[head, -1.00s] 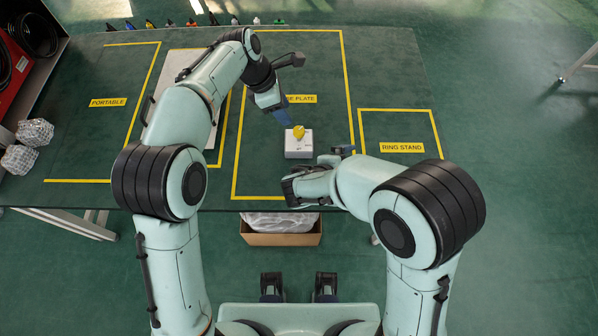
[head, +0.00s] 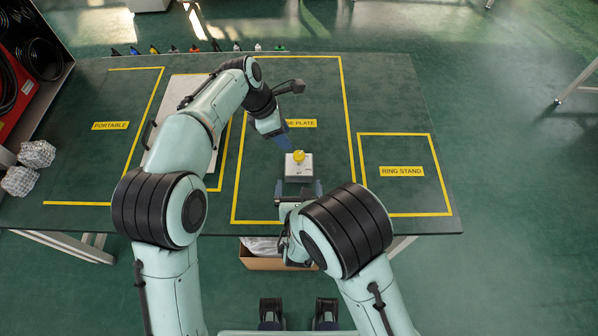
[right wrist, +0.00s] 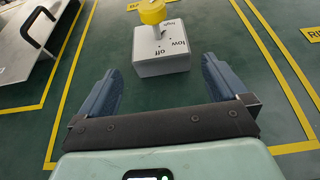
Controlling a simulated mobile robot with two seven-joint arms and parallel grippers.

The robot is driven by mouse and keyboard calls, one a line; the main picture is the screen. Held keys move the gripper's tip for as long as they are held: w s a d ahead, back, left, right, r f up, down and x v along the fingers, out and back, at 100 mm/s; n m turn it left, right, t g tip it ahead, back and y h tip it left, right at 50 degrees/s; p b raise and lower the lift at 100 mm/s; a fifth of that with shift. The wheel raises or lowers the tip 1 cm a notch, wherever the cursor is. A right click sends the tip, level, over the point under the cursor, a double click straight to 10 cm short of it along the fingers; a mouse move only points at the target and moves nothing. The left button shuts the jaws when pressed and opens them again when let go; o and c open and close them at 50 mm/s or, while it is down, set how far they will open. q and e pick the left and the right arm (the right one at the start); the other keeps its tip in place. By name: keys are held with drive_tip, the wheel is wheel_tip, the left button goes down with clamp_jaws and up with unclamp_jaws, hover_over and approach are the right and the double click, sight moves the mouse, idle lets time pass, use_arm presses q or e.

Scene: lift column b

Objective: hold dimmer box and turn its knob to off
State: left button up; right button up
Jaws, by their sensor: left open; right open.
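The dimmer box (head: 298,174) is a small white block on the table, with a round yellow knob (head: 299,157) on top. In the right wrist view the box (right wrist: 163,63) bears the words off, low and high, and its knob (right wrist: 152,12) stands on a pale stem. I cannot tell where the knob points. My right gripper (head: 298,188) is open at the box's near side, its blue fingers spread wider than the box, with a gap before it. My left gripper (head: 284,139) is open just beyond the box; its fingers partly overlap in view.
Yellow tape outlines mark the dark green table (head: 390,100). A pale plate with a handle (head: 180,100) lies to the left under my left arm. Several small coloured items line the far edge. The RING STAND area (head: 400,195) is empty. An open cardboard box (head: 262,263) sits below the near edge.

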sight(299, 168)
drive_tip(key=x, duration=0.9)
drive_tip(key=shift+w+f, duration=0.15)
drive_tip(key=shift+w, duration=0.15)
drive_tip(key=c, duration=0.8)
drive_tip(key=shift+c, duration=0.2)
